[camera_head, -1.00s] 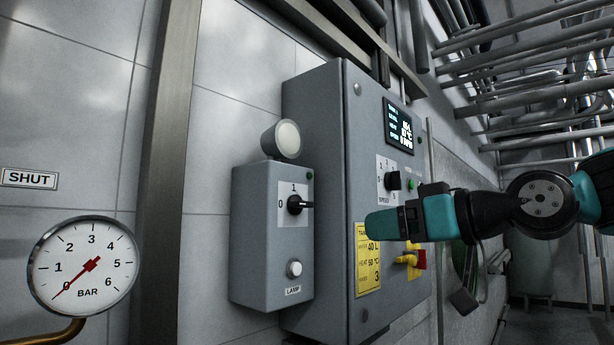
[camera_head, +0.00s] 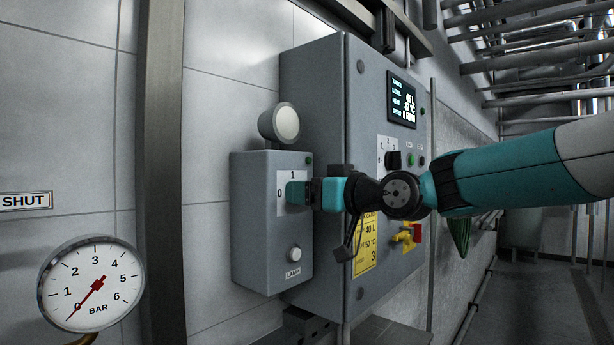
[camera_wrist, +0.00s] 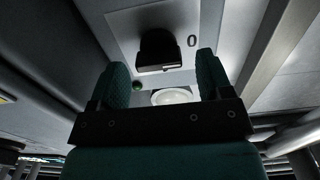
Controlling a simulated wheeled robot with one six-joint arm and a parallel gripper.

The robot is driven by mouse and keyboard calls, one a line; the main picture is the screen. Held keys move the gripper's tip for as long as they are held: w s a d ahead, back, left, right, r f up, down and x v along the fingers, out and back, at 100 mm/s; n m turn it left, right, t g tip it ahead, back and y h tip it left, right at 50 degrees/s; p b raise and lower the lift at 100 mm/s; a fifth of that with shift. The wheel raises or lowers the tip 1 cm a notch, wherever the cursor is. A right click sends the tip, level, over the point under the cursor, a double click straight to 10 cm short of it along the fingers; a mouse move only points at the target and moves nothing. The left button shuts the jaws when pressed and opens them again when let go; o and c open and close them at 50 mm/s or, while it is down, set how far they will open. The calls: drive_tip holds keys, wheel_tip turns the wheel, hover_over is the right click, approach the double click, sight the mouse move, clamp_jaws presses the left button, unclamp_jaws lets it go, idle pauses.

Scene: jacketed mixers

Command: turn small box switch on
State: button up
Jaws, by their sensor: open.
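The small grey box (camera_head: 258,235) is on the wall at mid-left in the head view, with a 0/1 plate (camera_head: 283,206). My gripper (camera_head: 296,193) is in front of that plate and hides the switch there. In the wrist view the black switch knob (camera_wrist: 157,47) stands on its pale plate, with the 0 mark to its right. My gripper's two teal fingers (camera_wrist: 162,68) are open, one on each side of the knob's near end. Whether they touch it I cannot tell. The knob's exact setting is not clear.
A round lamp (camera_head: 285,123) tops the small box, and a white LAMP button (camera_head: 294,254) is below the switch. The larger grey cabinet (camera_head: 330,90) stands right behind, with a display (camera_head: 402,100) and a yellow-red switch (camera_head: 410,235). A pressure gauge (camera_head: 92,285) is at lower left.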

drive_tip(key=shift+w+a, duration=0.4)
drive_tip(key=shift+a, duration=0.1)
drive_tip(key=c, duration=0.9)
